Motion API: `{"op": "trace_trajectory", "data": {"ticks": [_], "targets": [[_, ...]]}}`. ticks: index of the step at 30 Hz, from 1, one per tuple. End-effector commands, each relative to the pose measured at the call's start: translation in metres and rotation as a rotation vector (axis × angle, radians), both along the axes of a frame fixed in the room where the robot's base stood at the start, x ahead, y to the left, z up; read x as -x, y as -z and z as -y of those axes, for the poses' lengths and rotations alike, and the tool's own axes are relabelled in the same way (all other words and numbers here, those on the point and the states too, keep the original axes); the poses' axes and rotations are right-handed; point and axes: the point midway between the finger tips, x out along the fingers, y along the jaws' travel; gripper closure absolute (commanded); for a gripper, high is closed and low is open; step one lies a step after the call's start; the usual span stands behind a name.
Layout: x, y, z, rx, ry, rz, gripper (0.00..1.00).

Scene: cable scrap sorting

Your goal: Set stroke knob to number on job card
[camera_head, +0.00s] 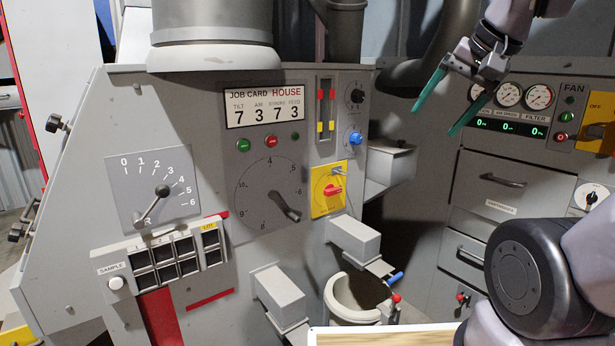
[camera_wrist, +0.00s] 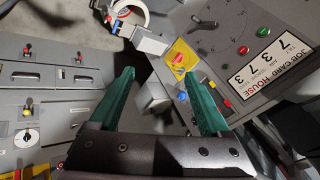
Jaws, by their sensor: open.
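The job card (camera_head: 265,106) on the grey machine panel reads tilt 7, air 3, stroke 7, feed 3. A large round dial (camera_head: 262,185) below it has numbers around its rim, and its dark knob (camera_head: 286,205) points to the lower right. I cannot read which knob is labelled stroke. A small black knob (camera_head: 356,96) and a blue knob (camera_head: 354,138) sit right of the card. My gripper (camera_head: 434,123) is open and empty, its teal fingers in the air right of the panel. In the wrist view, the job card (camera_wrist: 275,70) is at right.
A lever on a 0–6 plate (camera_head: 150,190) is at left. A red switch on a yellow plate (camera_head: 328,189) sits beside the large dial. A grey box ledge (camera_head: 390,165) juts out right of the panel. Two grey blocks (camera_head: 355,240) protrude below.

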Motion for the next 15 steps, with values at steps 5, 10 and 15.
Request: {"op": "trace_trajectory", "data": {"ticks": [5,10,15], "targets": [[0.0127,0.0013,0.0127,0.138,-0.089,0.061,0.19],[0.0129,0.0016,0.0136,0.147,-0.097,0.064,0.19],[0.0127,0.0015,0.0134,0.146,-0.095,0.063,0.19]]}}
